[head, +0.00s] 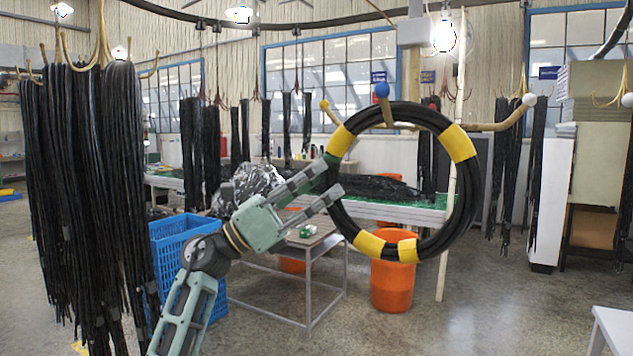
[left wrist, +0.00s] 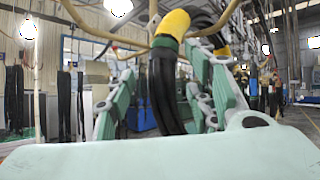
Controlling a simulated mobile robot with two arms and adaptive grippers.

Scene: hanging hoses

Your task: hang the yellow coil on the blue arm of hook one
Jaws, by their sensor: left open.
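The coil (head: 466,190) is a black hose ring with yellow bands, upright at the hook stand. The blue-tipped arm (head: 381,90) rises at the coil's upper left; its stalk seems to cross in front of the coil's top, the ring hanging below the tip. My left gripper (head: 333,176) is open at the coil's left side, fingers above and below. In the left wrist view the coil (left wrist: 165,90) stands between the spread fingers (left wrist: 160,100), with a yellow band on top. Whether the fingers touch it I cannot tell. My right gripper is not in view.
The hook also has a yellow-tipped arm (head: 323,104) on the left and a white-tipped arm (head: 529,99) on the right. Black hoses (head: 85,180) hang at the left. A blue crate (head: 172,247), a small table (head: 300,243) and an orange bucket (head: 392,287) stand below.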

